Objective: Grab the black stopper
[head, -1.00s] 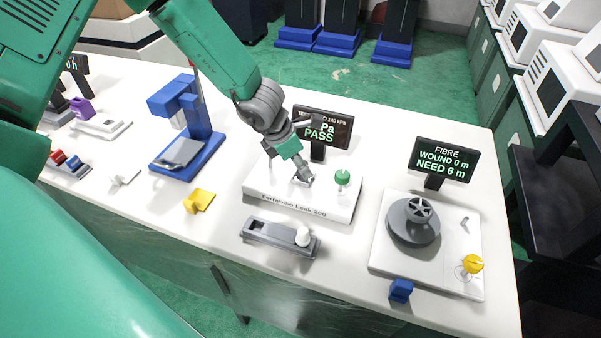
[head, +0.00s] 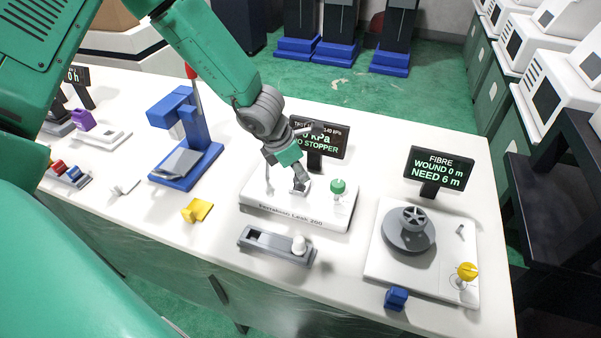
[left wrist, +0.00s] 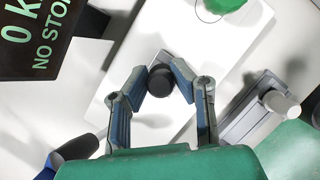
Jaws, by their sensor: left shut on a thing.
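The black stopper (left wrist: 160,80) is a small dark cylinder between the fingertips of my left gripper (left wrist: 160,78) in the left wrist view. The fingers are shut on it. In the head view my left gripper (head: 299,188) points down over the white leak tester (head: 290,213), and the stopper is mostly hidden by the fingers. The tester's screen (head: 319,139) reads "NO STOPPER"; part of it is covered by my arm. My right gripper is not in view.
A green knob (head: 338,187) stands on the tester, right of my gripper. A grey tray with a white knob (head: 277,246) lies in front. A fibre winder (head: 424,262) stands at right, a blue press (head: 187,138) at left.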

